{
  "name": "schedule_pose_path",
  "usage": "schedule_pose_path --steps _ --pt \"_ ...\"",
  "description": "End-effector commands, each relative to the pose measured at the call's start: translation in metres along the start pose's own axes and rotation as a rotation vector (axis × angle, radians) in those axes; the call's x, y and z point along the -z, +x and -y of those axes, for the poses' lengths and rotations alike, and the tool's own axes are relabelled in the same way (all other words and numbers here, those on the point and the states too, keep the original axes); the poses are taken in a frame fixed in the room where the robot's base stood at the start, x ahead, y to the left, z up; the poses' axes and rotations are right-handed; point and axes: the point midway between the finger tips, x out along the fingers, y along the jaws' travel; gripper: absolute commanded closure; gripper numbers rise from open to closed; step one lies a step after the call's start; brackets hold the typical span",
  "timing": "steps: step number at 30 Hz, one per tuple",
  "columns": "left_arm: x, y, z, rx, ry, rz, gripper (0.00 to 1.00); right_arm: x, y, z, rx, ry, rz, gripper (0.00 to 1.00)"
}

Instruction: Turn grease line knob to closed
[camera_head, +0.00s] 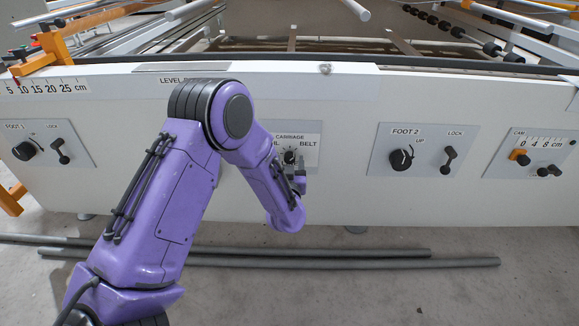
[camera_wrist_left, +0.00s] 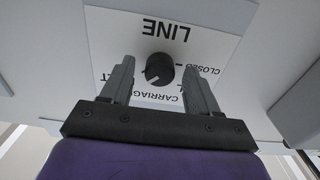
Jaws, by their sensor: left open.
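The grease line knob (camera_head: 290,156) is a small round black knob on a white label plate (camera_head: 312,131) in the machine's front panel. In the left wrist view the plate is upside down, reading LINE, CLOSED and CARRIAGE. There the knob (camera_wrist_left: 160,68) has a pale pointer mark toward the picture's lower left, away from the CLOSED label at right. My left gripper (camera_head: 297,172) is at the plate, partly hiding it in the head view. In the wrist view its open fingers (camera_wrist_left: 158,66) appear either side of the knob, with gaps. My right gripper is not seen.
Left of the plate is the FOOT 1 panel (camera_head: 48,146); right are the FOOT 2 panel (camera_head: 424,149), with knob and lever, and the CAM panel (camera_head: 531,153). Long grey pipes (camera_head: 400,263) lie on the floor before the machine.

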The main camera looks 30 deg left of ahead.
Motion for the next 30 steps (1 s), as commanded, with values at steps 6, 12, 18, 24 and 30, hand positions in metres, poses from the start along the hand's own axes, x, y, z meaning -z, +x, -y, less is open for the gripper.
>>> schedule_pose_path --steps 6,12,18,24,30 --pt "0.0 0.001 -0.0002 -0.001 0.001 0.001 0.4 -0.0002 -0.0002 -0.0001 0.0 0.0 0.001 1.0" --pt "-0.0001 0.0008 -0.0002 -0.001 0.001 0.001 0.96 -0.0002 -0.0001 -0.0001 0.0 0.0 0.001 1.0" --pt "-0.0001 0.0006 -0.0002 -0.001 -0.006 0.001 0.96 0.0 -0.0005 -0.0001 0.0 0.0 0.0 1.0" --pt "0.0006 0.0004 -0.0003 -0.001 -0.06 0.001 0.96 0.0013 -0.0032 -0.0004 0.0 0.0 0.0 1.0" --pt "0.0009 0.0003 -0.0005 -0.001 -0.19 0.002 0.96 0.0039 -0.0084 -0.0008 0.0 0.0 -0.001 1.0"
